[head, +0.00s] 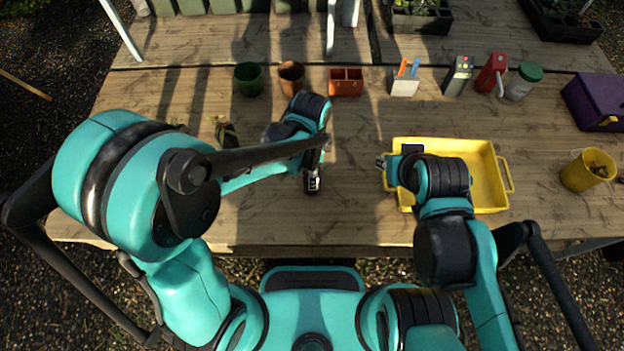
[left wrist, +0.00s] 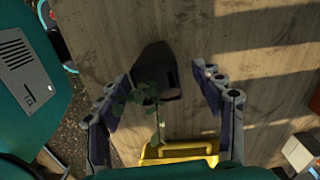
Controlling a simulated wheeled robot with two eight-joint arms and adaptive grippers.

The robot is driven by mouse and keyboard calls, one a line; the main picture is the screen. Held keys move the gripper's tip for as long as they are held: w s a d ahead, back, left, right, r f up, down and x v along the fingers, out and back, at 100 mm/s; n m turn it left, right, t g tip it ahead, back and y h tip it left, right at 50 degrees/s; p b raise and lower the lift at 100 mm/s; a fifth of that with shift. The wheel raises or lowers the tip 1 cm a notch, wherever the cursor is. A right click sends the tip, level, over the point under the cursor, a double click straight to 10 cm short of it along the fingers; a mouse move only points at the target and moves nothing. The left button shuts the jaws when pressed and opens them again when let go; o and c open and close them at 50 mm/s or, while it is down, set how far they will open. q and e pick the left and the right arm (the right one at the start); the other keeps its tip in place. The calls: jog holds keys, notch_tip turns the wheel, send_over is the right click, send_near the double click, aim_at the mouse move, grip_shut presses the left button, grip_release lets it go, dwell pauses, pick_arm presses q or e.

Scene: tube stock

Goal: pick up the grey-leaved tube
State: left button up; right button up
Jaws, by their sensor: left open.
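In the left wrist view a dark tube (left wrist: 155,72) with a small leafy plant (left wrist: 146,94) shows between and beyond the fingers of my left gripper (left wrist: 160,105). The leaves look dull green in the shade. The gripper is open, and nothing is clamped in it. In the head view my left gripper (head: 313,183) is over the middle of the table, and its hand hides what lies below. Another dark tube with leaves (head: 227,134) shows partly behind my left arm. My right gripper (head: 383,162) is at the left edge of the yellow tray; its fingers are unclear.
The yellow tray (head: 487,176) lies to the right, its edge also in the left wrist view (left wrist: 180,153). Behind stand a green pot (head: 248,80), a brown pot (head: 291,78), a terracotta planter (head: 346,83) and a white holder (head: 404,87). A yellow mug (head: 583,172) stands far right.

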pick_arm(q)
notch_tip(320, 180, down, 4)
jog(key=shift+s+f+b, duration=0.1)
jog(key=shift+f+b, duration=0.05)
jog(key=shift+b, duration=0.65)
jog(key=c, duration=1.4)
